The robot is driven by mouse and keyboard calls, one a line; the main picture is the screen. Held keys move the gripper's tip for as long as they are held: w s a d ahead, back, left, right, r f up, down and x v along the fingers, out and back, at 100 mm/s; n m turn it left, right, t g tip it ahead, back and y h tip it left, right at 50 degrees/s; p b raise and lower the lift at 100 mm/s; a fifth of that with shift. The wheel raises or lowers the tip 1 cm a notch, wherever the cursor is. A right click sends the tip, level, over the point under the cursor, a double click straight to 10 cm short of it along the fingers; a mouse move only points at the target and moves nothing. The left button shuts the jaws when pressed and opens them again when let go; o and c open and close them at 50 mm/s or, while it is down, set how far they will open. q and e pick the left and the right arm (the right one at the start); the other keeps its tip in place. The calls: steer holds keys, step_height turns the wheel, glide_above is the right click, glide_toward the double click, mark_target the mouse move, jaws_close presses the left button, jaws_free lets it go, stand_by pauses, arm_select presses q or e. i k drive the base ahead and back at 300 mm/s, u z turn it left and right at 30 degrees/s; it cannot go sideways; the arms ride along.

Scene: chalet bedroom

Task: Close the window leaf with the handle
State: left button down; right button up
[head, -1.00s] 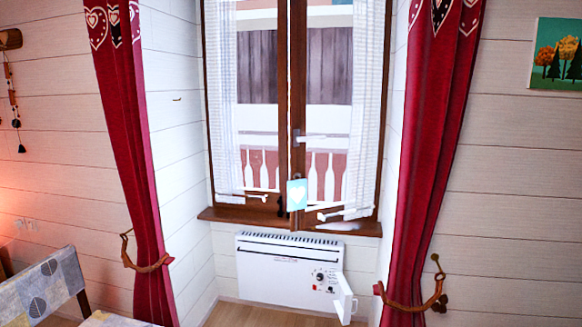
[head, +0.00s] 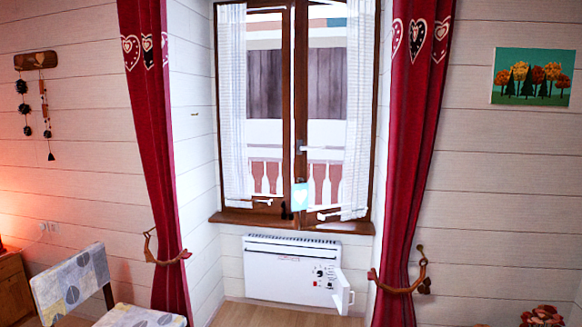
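The brown wooden window has two leaves with white curtains. The left leaf (head: 287,110) looks to lie in the frame. The right leaf (head: 301,110) carries a pale metal handle (head: 304,149) that points sideways. Its lower inner corner reaches lower in the picture than the left leaf and overlaps the sill (head: 235,218), so it looks slightly ajar towards the room. A light blue tag with a white heart (head: 300,196) hangs at the middle, below the handle. Neither of my grippers is in view.
A white heater (head: 280,270) with a small open flap (head: 341,292) is under the window. Red curtains hang left (head: 155,150) and right (head: 410,150), tied back. A patterned chair (head: 75,285) stands at lower left. The floor before the heater looks clear.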

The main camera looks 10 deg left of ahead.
mark_target(308, 217)
steer(key=u, duration=0.5)
steer(key=i, duration=1.25)
steer(key=u, duration=0.25)
steer(key=i, duration=1.45)
steer(key=z, duration=0.95)
steer(key=i, duration=0.5)
steer(key=z, duration=0.4)
